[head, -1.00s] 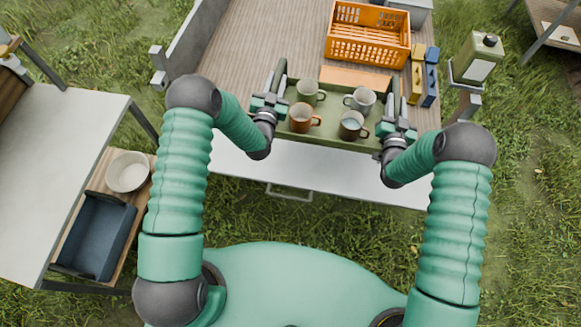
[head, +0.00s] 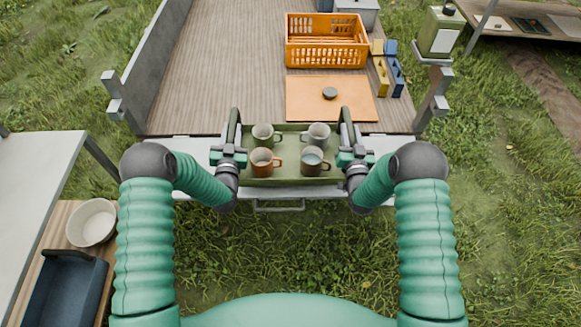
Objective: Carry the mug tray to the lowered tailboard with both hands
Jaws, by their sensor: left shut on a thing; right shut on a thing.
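The olive green mug tray (head: 290,181) is level between my two grippers, with several mugs standing upright on it. At the front are an orange-brown mug (head: 262,162) and a dark mug (head: 312,161); behind them are a pale mug (head: 264,137) and a grey mug (head: 317,136). My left gripper (head: 232,152) is shut on the tray's left end and my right gripper (head: 350,150) on its right end. The tray overlaps the pale lowered tailboard (head: 195,148) in the picture; I cannot tell whether they touch.
On the wooden cart bed (head: 220,70) lie an orange board (head: 300,98) with a dark round object (head: 329,93), an orange crate (head: 326,42) and yellow and blue boxes (head: 394,76). Posts (head: 120,100) stand at the bed's corners. A table (head: 40,190) is at left.

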